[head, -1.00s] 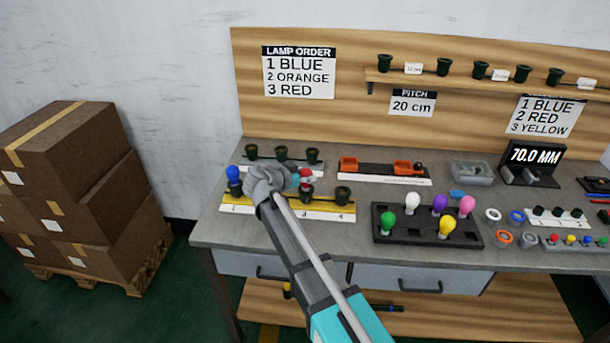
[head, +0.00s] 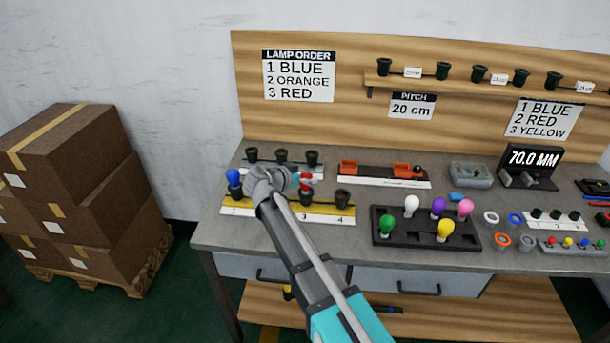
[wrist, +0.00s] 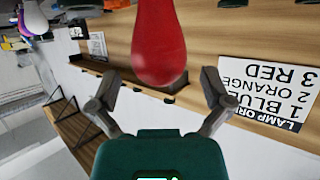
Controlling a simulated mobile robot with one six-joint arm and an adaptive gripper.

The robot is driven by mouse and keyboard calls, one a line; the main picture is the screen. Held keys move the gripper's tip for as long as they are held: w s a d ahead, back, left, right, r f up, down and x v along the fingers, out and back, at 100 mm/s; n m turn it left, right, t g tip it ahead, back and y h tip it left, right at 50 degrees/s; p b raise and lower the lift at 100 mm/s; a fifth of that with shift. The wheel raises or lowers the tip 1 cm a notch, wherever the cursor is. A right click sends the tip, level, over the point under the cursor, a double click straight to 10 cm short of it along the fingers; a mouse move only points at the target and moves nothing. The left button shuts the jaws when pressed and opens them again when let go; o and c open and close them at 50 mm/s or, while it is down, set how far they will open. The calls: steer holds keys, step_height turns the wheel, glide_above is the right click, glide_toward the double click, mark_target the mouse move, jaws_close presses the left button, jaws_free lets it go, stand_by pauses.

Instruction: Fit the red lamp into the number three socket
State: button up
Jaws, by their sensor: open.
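The red lamp (head: 307,187) stands upright over the number three socket (head: 306,199) on the yellow strip (head: 325,209), and it appears seated there; the joint is too small to tell. In the wrist view the red lamp (wrist: 159,45) hangs large at the top middle, its rounded end towards my gripper. My gripper (head: 298,179) is beside the lamp from the left, partly covering it. In the wrist view my gripper (wrist: 160,88) has its fingers spread wide on both sides, apart from the lamp. The lamp's base is out of that view.
A blue lamp (head: 234,178) stands in the first socket. My arm hides the second socket. The fourth socket (head: 342,197) is empty. A black tray (head: 405,240) of several coloured lamps lies to the right. Dark sockets (head: 282,156) stand behind the strip. A sign (head: 298,75) lists blue, orange, red.

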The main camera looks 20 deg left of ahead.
steer(key=shift+r+p, duration=3.2)
steer(key=shift+r, duration=0.3)
steer(key=shift+d, duration=0.1)
steer(key=s+d+f+g+p, duration=0.1)
steer(key=d+g, duration=0.1)
steer(key=d, duration=0.7)
steer(key=s+d+f+n+g+p, duration=0.1)
steer(key=d+f+g, duration=0.1)
steer(key=d, duration=0.6)
steer(key=s+d+f+g+p, duration=0.1)
steer(key=d+g, duration=0.2)
steer(key=d, duration=0.6)
steer(key=shift+d+f, duration=0.3)
steer(key=shift+f, duration=0.05)
steer(key=s+d+n+g+y+p, duration=0.3)
steer(key=s+d+n+g+y, duration=0.1)
steer(key=s+d, duration=0.9)
steer(key=d+f+g+y, duration=0.1)
steer(key=d, duration=0.3)
steer(key=shift+s+y, duration=0.4)
